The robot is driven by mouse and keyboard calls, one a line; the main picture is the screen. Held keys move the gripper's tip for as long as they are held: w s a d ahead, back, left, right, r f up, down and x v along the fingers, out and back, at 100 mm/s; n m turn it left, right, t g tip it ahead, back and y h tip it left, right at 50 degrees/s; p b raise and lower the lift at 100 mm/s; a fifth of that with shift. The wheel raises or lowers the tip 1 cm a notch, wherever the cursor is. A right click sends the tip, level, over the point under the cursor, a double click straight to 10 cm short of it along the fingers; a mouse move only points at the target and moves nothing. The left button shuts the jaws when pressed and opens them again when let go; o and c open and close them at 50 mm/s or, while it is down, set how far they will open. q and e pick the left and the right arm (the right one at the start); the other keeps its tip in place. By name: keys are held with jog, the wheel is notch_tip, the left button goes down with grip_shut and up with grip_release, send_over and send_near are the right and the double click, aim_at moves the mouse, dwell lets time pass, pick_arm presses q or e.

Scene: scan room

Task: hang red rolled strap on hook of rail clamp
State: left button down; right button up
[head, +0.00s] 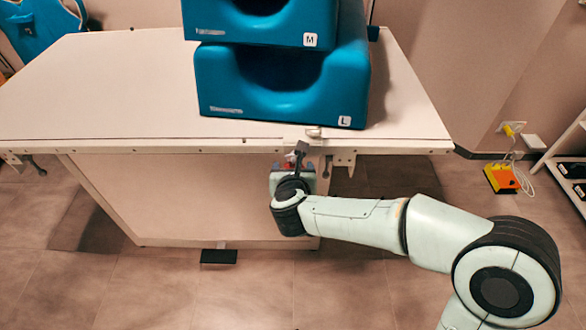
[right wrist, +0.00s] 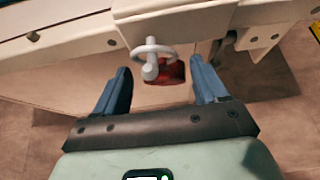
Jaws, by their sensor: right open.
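The red rolled strap (right wrist: 168,74) is at the table's side, just below the rail and partly behind the pale hook of the rail clamp (right wrist: 151,68) in the right wrist view. The strap seems to touch the hook; I cannot tell for sure how it is carried. The clamp's pale top (head: 313,132) shows at the table edge in the head view. My right gripper (right wrist: 161,84) is open, its two blue fingers apart on either side of the strap and hook. In the head view the right gripper (head: 292,166) mostly hides the strap, leaving a little red. My left gripper is out of view.
Blue foam blocks marked M (head: 260,24) and L (head: 285,105) are stacked on the white table (head: 100,85). A metal bracket (head: 343,159) hangs from the rail right of the gripper. An orange box (head: 501,178) with a cable is on the floor at right.

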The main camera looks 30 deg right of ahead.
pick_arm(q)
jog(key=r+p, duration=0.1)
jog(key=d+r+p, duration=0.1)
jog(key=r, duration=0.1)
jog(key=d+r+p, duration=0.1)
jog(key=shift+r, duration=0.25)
pick_arm(e)
jog(key=v, duration=1.3)
jog(key=shift+s+a, duration=0.15)
jog(key=shift+s, duration=0.05)
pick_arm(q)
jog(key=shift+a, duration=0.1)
